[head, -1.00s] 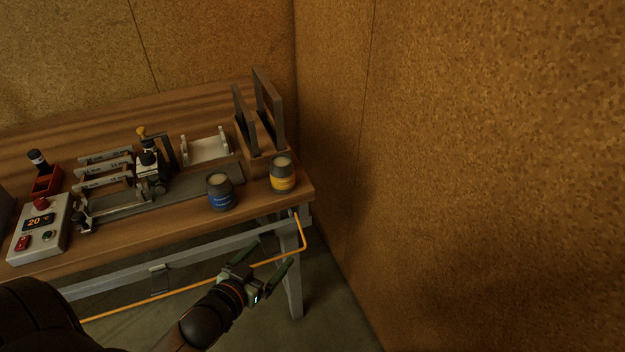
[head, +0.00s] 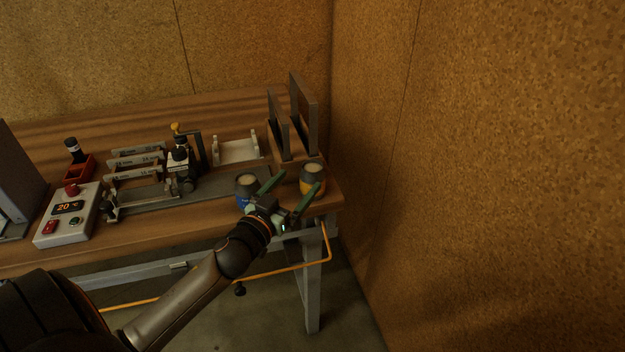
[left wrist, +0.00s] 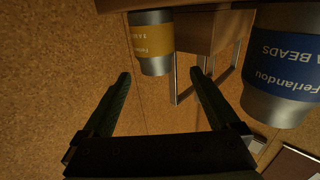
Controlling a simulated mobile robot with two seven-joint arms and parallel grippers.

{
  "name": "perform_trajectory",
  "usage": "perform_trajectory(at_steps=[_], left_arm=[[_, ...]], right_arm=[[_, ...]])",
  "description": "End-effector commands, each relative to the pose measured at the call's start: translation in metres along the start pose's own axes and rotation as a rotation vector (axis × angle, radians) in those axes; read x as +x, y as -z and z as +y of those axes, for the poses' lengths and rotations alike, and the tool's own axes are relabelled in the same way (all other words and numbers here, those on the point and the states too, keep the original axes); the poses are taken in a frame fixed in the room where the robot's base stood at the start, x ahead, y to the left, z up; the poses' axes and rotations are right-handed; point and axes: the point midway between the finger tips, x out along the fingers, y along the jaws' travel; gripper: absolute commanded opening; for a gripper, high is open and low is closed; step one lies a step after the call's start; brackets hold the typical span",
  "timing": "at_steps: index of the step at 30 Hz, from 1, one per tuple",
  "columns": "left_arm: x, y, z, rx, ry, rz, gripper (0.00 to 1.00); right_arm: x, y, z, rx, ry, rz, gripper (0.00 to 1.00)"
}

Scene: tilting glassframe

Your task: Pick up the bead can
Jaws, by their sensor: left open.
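The one with a blue label (head: 245,183) reads "BEADS" in the left wrist view (left wrist: 286,62), at the right. The one with a yellow label (head: 314,171) shows ahead between my fingers in the left wrist view (left wrist: 153,42); its smaller print is not readable. My left gripper (head: 302,179) is open and empty at the bench's front edge. Its left finger passes beside the blue can, partly covering it, and its right finger overlaps the yellow can's lower part. My right gripper is not in view.
The wooden bench (head: 210,228) carries upright grey plates (head: 304,112) in a wooden block behind the cans, a white cradle (head: 237,150), a clamp fixture (head: 181,160) and a control box (head: 68,215). A cork wall (head: 480,180) closes off the right. An orange pipe (head: 327,245) runs below the bench's edge.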

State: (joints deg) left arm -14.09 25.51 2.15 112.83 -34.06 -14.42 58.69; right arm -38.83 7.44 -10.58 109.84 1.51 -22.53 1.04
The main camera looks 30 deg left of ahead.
Motion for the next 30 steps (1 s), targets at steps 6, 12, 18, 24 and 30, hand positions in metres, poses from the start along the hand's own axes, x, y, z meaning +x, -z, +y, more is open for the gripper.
perform_trajectory(at_steps=[6, 12, 18, 24, 30], left_arm=[[0.023, 0.002, 0.005, 0.001, -0.001, 0.003, 0.95], [0.046, 0.001, 0.006, 0.001, 0.0, 0.001, 0.95], [0.052, -0.001, 0.007, -0.001, -0.001, -0.001, 0.95], [0.051, -0.001, 0.007, -0.001, 0.0, -0.001, 0.9], [0.051, -0.001, 0.007, -0.001, 0.0, -0.001, 0.67]], right_arm=[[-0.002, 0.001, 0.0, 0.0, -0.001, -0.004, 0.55], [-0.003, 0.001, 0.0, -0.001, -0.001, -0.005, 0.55], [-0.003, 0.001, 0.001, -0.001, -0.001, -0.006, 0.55], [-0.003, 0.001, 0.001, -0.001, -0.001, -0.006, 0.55], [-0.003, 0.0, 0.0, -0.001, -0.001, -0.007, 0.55]])
